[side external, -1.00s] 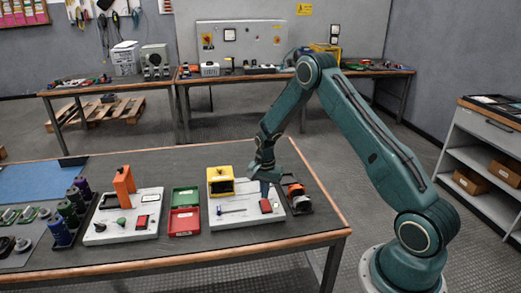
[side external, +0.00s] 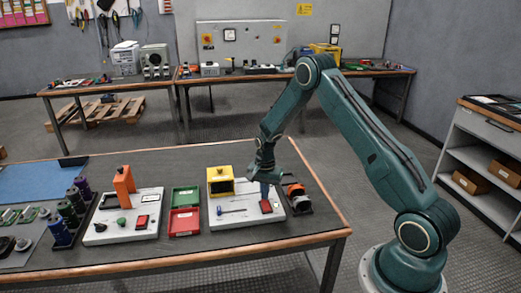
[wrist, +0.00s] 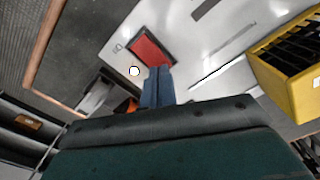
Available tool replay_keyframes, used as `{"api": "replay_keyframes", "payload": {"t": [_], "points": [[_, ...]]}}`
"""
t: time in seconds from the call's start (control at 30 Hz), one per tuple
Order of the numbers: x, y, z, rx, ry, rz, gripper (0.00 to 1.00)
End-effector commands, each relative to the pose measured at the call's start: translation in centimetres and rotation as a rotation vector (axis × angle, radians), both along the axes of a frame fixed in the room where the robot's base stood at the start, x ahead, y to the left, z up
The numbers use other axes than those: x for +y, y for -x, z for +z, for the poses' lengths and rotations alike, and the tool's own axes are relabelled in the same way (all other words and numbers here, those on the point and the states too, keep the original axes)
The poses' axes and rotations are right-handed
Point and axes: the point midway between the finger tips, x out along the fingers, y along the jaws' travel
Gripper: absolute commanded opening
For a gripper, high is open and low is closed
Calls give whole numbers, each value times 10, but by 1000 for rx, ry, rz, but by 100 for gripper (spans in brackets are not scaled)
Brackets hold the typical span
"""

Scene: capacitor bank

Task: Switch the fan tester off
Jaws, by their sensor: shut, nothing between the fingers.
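A pale grey panel (side external: 231,220) on the bench carries a yellow housing (side external: 220,181) with a dark slatted opening, a thin blue-handled part and a red rocker switch (side external: 266,206). I take this panel for the fan tester; no label is readable. My gripper (side external: 264,188) is shut and empty, pointing down just above the red switch. In the wrist view the blue fingertips (wrist: 158,86) are together beside the lower edge of the red switch (wrist: 149,48). Contact cannot be told. A small bright round spot (wrist: 134,71), perhaps a lamp, shows near the switch. The yellow housing (wrist: 290,62) is to the right.
Left of the panel are green and red bins (side external: 184,221) and a second pale panel (side external: 123,233) with an orange upright part and a red switch. A dark holder with an orange part (side external: 297,196) stands close on the right. The bench's right edge is near.

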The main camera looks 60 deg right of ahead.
Motion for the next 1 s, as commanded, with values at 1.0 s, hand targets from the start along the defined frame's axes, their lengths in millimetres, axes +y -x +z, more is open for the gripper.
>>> {"api": "replay_keyframes", "payload": {"t": [1.0], "points": [[0, 0, -11, 0, 0, 0, 0]]}}
